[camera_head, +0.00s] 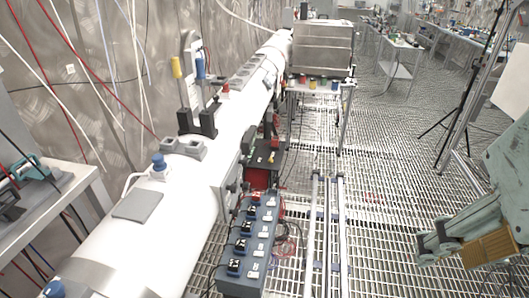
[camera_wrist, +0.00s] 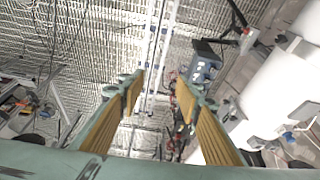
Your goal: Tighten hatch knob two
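Blue knobs stand on the large white pipe (camera_head: 190,192): one (camera_head: 158,161) on a white base near a grey plate, and one (camera_head: 53,289) at the bottom left edge. I cannot tell which is hatch knob two. My gripper (camera_head: 438,247), pale green with ribbed orange pads, is at the right over the grating, well apart from the pipe. In the wrist view my gripper (camera_wrist: 158,88) is open, with nothing between its fingers. The pipe (camera_wrist: 268,95) is to its right there, with a blue knob (camera_wrist: 289,137).
A socket box (camera_head: 248,245) with blue plugs runs beside the pipe. Two floor rails (camera_head: 328,230) lie right of it. A bracket (camera_head: 196,110) with yellow and blue handles rises from the pipe. A bench (camera_head: 45,215) is at left. Open grating (camera_head: 385,180) lies between rails and gripper.

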